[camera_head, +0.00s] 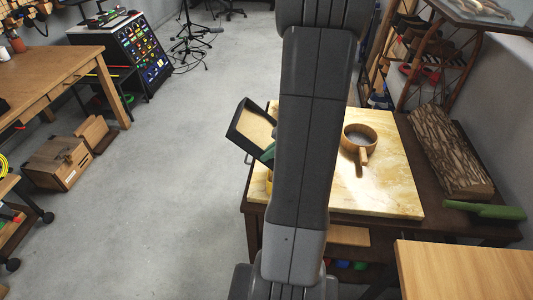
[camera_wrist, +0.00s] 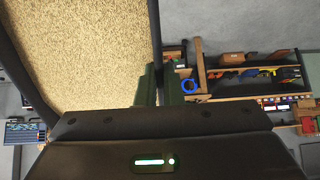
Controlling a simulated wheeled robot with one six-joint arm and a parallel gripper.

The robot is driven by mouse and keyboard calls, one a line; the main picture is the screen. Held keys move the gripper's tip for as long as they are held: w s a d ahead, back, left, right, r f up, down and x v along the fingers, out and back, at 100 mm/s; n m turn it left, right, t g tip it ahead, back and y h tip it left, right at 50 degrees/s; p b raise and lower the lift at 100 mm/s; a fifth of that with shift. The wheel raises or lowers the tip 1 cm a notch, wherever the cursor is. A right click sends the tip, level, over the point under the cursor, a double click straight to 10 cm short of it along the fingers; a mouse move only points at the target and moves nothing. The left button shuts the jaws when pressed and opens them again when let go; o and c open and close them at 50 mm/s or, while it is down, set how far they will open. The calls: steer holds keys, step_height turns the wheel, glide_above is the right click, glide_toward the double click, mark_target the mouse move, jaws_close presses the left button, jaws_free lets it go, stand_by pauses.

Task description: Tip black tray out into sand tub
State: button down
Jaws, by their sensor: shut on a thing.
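The black tray (camera_head: 238,112) is tilted in the air left of my arm, over the left edge of the table. Its tan, sand-coloured inside faces up and right. In the wrist view the tray's dark rim (camera_wrist: 154,35) frames a grainy tan surface at the upper left. My gripper (camera_wrist: 157,85) has green fingers shut on the tray's rim. In the head view my arm covers most of the gripper. I cannot make out a sand tub for sure; a small yellow piece (camera_head: 269,183) shows below the tray, mostly hidden by my arm.
A marbled slab (camera_head: 395,185) lies on the brown table, with a round wooden pan (camera_head: 360,139) on it. A log (camera_head: 447,150) and a green object (camera_head: 485,210) lie to the right. A light wooden tabletop (camera_head: 465,270) is at the lower right. Open floor (camera_head: 170,170) lies left.

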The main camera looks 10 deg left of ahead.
steer(key=shift+d+r+y+p, duration=0.4)
steer(key=shift+d+y+p, duration=0.1)
steer(key=shift+d+y, duration=0.4)
steer(key=shift+d+r+y+p, duration=0.4)
steer(key=shift+d+y, duration=0.25)
steer(key=shift+y, duration=0.35)
steer(key=shift+f+b, duration=0.2)
steer(key=shift+b, duration=0.1)
steer(key=shift+d+b, duration=0.1)
steer(key=shift+b, duration=0.2)
steer(key=shift+d+y+b, duration=1.3)
steer(key=shift+y+b, duration=0.2)
steer(key=shift+b, duration=1.2)
steer(key=shift+d+f+y+b, duration=0.25)
steer(key=shift+d+y+b, duration=0.55)
steer(key=shift+b, duration=0.65)
steer(key=shift+d+f+y+b, duration=0.2)
steer(key=shift+d+y+b, duration=0.6)
steer(key=shift+b, duration=0.6)
steer(key=shift+d+y+b, duration=0.3)
steer(key=shift+b, duration=0.1)
steer(key=shift+d, duration=0.1)
steer(key=shift+d+r+p, duration=0.1)
steer(key=shift+p, duration=0.3)
